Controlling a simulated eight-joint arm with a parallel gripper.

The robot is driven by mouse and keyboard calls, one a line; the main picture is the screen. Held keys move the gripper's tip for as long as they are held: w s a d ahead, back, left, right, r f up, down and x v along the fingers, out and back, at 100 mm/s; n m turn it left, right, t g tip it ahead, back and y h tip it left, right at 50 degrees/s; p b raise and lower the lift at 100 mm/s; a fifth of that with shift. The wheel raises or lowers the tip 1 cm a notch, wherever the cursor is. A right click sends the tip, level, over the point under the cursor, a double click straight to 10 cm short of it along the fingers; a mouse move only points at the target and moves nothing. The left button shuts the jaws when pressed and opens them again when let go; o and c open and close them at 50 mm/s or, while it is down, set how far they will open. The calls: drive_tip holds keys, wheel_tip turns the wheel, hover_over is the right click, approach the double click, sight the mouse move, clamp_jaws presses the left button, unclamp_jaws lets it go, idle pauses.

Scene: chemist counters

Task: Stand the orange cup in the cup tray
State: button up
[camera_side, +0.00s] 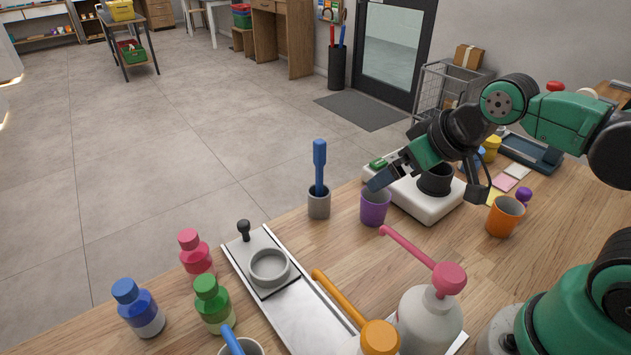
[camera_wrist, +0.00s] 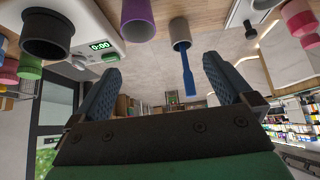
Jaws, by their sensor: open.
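The orange cup (camera_side: 503,217) stands upright on the wooden counter at the right in the side view, with nothing in its mouth that I can make out. My gripper (camera_side: 376,182) is open and empty, well to the left of the orange cup. In the side view its tip overlaps the rim of a purple cup. In the wrist view the open jaws (camera_wrist: 165,85) have nothing between them. A dark blue tray (camera_side: 532,152) lies at the back right; a long metal tray (camera_side: 304,306) with a ring lies front centre. I cannot tell which is the cup tray.
A purple cup (camera_side: 374,209) and a grey cup (camera_side: 319,206) with a blue-handled tool stand near the counter edge. A white device (camera_side: 428,205) bears a black cup (camera_side: 436,178). Several bottles, including a white one (camera_side: 428,325), crowd the front. A purple-topped item stands beside the orange cup.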

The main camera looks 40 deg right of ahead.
drive_tip(key=d+f+m+g+h, duration=0.1)
drive_tip(key=d+m+g, duration=0.1)
drive_tip(key=d+m, duration=0.6)
drive_tip(key=m+g+y, duration=0.1)
drive_tip(key=m+g, duration=0.3)
drive_tip(key=m, duration=2.2)
hover_over(509, 207)
drive_tip(key=s+a, duration=0.1)
drive_tip(key=a, duration=0.1)
wheel_tip(509, 207, down, 5)
drive_tip(key=shift+w+a+f, duration=0.1)
drive_tip(key=shift+w+f, duration=0.05)
drive_tip(key=shift+f, duration=1.1)
drive_tip(key=shift+w+a+f, duration=0.1)
drive_tip(key=shift+w+f, duration=0.05)
drive_tip(key=shift+f, duration=1.1)
drive_tip(key=c, duration=1.4)
drive_tip(key=shift+r, duration=0.15)
wheel_tip(509, 207, up, 20)
drive_tip(key=shift+f, duration=0.25)
drive_tip(key=shift+d, duration=0.1)
